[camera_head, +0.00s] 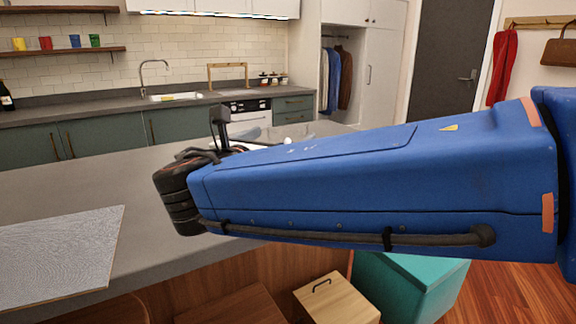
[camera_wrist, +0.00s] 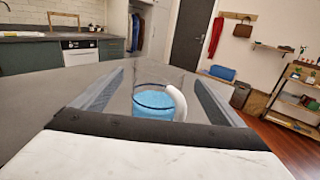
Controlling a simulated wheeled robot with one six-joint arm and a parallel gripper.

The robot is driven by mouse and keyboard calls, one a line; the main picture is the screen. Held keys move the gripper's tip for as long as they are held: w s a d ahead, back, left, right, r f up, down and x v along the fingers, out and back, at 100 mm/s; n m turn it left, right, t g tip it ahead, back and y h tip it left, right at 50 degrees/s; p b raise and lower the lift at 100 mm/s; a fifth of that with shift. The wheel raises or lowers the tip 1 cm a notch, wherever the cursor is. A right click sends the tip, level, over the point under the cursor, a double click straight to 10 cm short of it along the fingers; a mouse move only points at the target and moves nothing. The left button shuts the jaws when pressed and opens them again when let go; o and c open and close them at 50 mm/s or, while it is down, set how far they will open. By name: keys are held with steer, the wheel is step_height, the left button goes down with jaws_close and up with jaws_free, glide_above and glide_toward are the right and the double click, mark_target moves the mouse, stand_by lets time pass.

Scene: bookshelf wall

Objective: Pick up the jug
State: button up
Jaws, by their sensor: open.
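The jug (camera_wrist: 150,104) is a clear, blue-tinted vessel with a dark blue rim and a curved white handle (camera_wrist: 179,102) on its right. In the wrist view it stands on the grey counter ahead of my gripper (camera_wrist: 160,78). The gripper is open, with one grey finger to the left of the jug and one to the right. The jug appears between the fingers, with the handle close to the right one. Its lower part is hidden by the gripper's body. In the head view my blue arm hides most of the jug and the gripper.
The grey counter (camera_head: 60,190) has a pale textured board (camera_head: 62,250) at left. A sink (camera_head: 175,97) and cabinets stand behind. A shelf rack (camera_wrist: 298,97) stands at right.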

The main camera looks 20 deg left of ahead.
mark_target(295, 128)
steer(key=w, duration=0.4)
steer(key=shift+w+d+f, duration=0.1)
steer(key=shift+w+f, duration=0.05)
steer(key=shift+f, duration=0.1)
steer(key=shift+c, duration=0.5)
steer(key=shift+r, duration=0.1)
steer(key=c, duration=2.1)
